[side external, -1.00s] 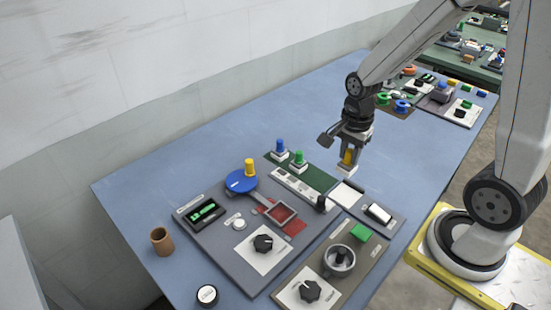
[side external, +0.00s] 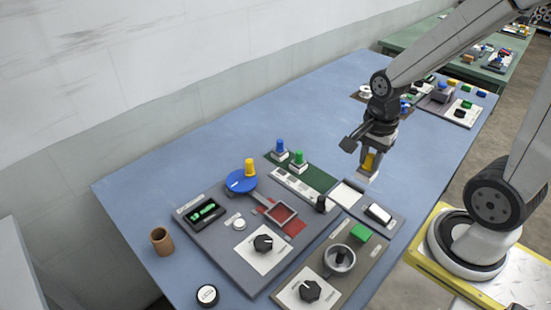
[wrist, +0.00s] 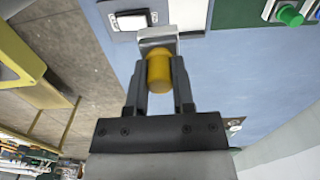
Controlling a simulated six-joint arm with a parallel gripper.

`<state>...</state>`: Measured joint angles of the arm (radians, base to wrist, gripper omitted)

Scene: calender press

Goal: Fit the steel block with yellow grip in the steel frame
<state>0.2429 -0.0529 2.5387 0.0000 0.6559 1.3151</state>
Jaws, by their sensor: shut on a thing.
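My gripper (side external: 370,161) is shut on the yellow grip (wrist: 158,68) of the steel block (wrist: 158,36). It holds the block (side external: 367,176) above the blue table, just past the right edge of the grey panel. The block hangs upright with its steel part lowest. A grey steel frame (side external: 266,204) with a handle-like arm lies on the grey panel, with red showing inside it. The frame is to the lower left of my gripper in the side view and is not seen in the wrist view.
Blocks with blue (side external: 280,147) and green (side external: 299,159) grips stand on a green strip. A blue disc (side external: 238,182) with a yellow knob stands by the frame. Bare table lies beneath the held block.

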